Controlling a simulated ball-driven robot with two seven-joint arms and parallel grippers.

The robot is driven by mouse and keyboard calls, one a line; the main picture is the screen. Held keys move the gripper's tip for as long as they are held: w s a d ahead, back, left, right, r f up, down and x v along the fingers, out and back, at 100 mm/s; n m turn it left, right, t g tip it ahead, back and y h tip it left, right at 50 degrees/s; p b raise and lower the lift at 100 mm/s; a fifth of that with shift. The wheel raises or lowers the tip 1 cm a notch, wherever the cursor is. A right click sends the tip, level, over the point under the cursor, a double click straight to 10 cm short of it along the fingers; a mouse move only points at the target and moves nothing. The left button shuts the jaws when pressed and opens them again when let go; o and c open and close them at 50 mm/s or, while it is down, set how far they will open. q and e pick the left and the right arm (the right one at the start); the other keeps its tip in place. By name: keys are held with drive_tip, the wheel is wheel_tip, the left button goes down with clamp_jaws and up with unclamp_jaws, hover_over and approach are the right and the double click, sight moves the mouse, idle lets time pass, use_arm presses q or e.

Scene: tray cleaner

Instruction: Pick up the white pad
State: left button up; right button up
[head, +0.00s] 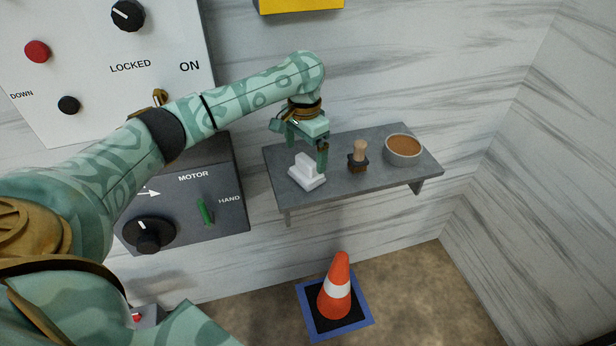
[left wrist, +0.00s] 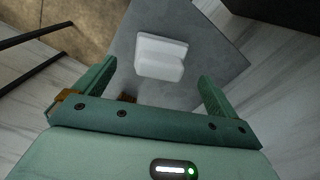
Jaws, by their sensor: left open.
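The white pad (head: 307,172) lies on the left part of a grey wall shelf (head: 385,183). It has a flat base with a raised block on top. My left gripper (head: 304,150) is just above and behind the pad in the head view, open and empty. In the left wrist view the pad (left wrist: 160,57) sits ahead of the two spread fingers (left wrist: 155,85), roughly midway between them, on the grey shelf (left wrist: 205,68). My right gripper is not in view.
A wooden-handled brush (head: 358,157) stands mid-shelf, close to the right of my gripper. A bowl with brown contents (head: 404,150) stands at the shelf's right. Control panels (head: 190,195) are on the wall at left. An orange cone (head: 339,287) stands on the floor below.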

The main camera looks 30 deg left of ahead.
sight(307, 159)
use_arm(q)
drive_tip(key=f+b, duration=0.1)
drive_tip(key=f, duration=0.1)
drive_tip(key=f+b, duration=0.1)
drive_tip(key=f, duration=0.1)
drive_tip(key=f+b, duration=0.1)
drive_tip(key=f, duration=0.1)
drive_tip(key=shift+w+b, duration=0.4)
drive_tip(key=shift+r, duration=0.1)
drive_tip(key=shift+c, duration=1.2)
drive_tip(key=c, duration=0.8)
